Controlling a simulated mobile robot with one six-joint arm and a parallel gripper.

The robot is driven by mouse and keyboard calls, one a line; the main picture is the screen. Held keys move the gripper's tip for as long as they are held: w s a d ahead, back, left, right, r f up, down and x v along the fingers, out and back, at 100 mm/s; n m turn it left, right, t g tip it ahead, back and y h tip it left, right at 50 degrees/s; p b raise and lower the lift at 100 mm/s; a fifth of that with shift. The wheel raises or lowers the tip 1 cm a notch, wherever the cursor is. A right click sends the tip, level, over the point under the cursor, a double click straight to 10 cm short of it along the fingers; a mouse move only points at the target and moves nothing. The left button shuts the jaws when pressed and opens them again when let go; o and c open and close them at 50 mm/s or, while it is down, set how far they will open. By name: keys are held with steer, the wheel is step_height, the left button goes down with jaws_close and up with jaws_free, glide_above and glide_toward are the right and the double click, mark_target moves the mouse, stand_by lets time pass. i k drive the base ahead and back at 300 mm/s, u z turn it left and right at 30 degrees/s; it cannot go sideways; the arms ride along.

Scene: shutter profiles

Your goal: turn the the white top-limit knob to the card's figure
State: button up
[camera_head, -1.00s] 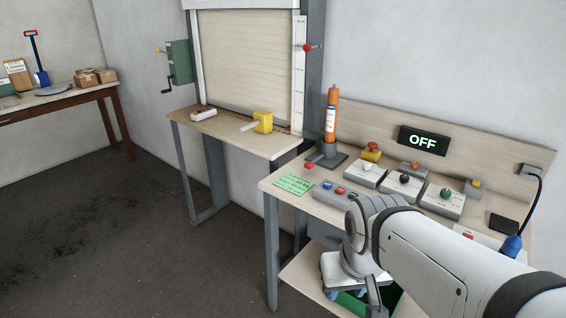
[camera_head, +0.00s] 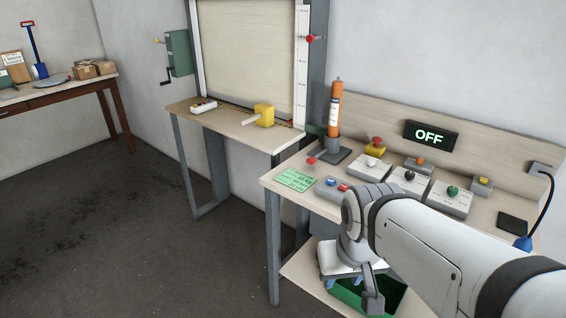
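The white knob (camera_head: 372,162) sits on the leftmost of several grey dial boxes on the workbench, left of a box with a black knob (camera_head: 409,175) and one with a green knob (camera_head: 452,191). The green card (camera_head: 295,180) lies flat at the bench's front left; its writing is too small to read. My gripper (camera_head: 373,300) hangs low in front of the bench, below the tabletop and well away from the white knob. Its fingers point down, and I cannot tell whether they are open or shut.
A yellow block (camera_head: 264,115) is on the shutter's sill table. A green bin (camera_head: 352,293) is on the lower shelf.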

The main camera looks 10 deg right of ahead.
mark_target(371, 162)
steer(key=k, duration=0.45)
steer(key=u, duration=0.15)
steer(key=i, duration=1.3)
steer(key=z, duration=0.55)
